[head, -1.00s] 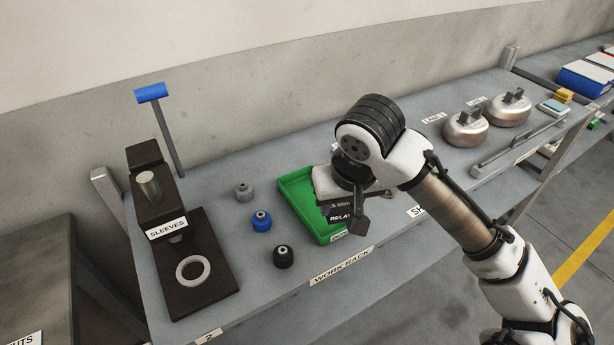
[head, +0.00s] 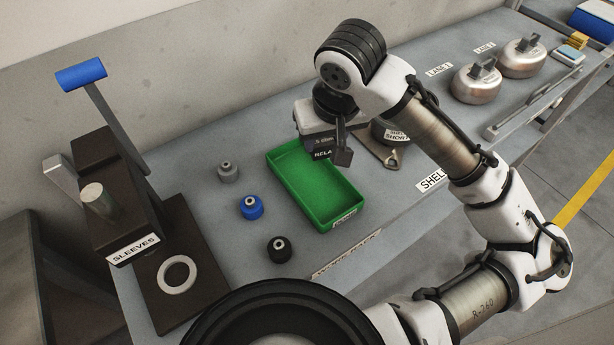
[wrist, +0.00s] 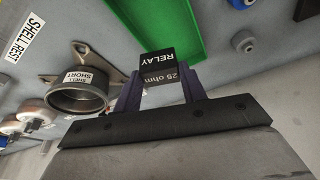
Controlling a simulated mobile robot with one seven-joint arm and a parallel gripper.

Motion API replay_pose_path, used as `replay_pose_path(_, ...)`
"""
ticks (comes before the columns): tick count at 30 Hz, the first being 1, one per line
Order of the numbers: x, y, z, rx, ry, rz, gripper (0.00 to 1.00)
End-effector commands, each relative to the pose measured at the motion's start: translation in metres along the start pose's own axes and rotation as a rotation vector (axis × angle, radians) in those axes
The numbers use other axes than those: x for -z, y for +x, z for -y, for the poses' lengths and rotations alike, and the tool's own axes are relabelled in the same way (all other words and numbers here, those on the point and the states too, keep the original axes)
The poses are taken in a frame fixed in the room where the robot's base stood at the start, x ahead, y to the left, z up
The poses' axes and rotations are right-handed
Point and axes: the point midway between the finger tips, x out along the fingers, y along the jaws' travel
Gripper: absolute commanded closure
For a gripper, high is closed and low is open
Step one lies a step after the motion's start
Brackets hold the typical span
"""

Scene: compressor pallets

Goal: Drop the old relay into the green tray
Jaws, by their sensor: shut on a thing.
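The relay (wrist: 157,68) is a small black block with white "RELAY" and "25 ohm" lettering. My gripper (wrist: 160,88) is shut on it, one dark finger on each side in the wrist view. In the head view my gripper (head: 326,143) holds the relay (head: 322,155) up near the back right corner of the green tray (head: 318,196). The visible floor of the tray is empty. The tray (wrist: 160,32) also shows beyond the relay in the wrist view. My gripper hides part of the relay and the tray's far corner in the head view.
A shell marked "SHORT" (head: 392,133) sits on a plate right of the tray. Grey (head: 228,172), blue (head: 251,207) and black (head: 279,249) knobs stand left of it. A dark press marked "SLEEVES" (head: 133,249) stands at far left. Two metal shells stand at back right.

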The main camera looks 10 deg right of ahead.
Motion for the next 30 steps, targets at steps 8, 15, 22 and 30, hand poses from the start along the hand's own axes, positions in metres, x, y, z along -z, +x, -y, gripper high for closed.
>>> replay_pose_path(8,-0.010,0.033,0.000,-0.001,-0.001,0.001,0.82)
replay_pose_path(15,-0.010,0.033,0.000,0.000,-0.001,0.000,0.82)
replay_pose_path(22,-0.010,0.033,0.000,0.000,-0.001,0.000,0.39)
replay_pose_path(30,-0.010,0.033,0.000,0.000,-0.001,0.000,0.34)
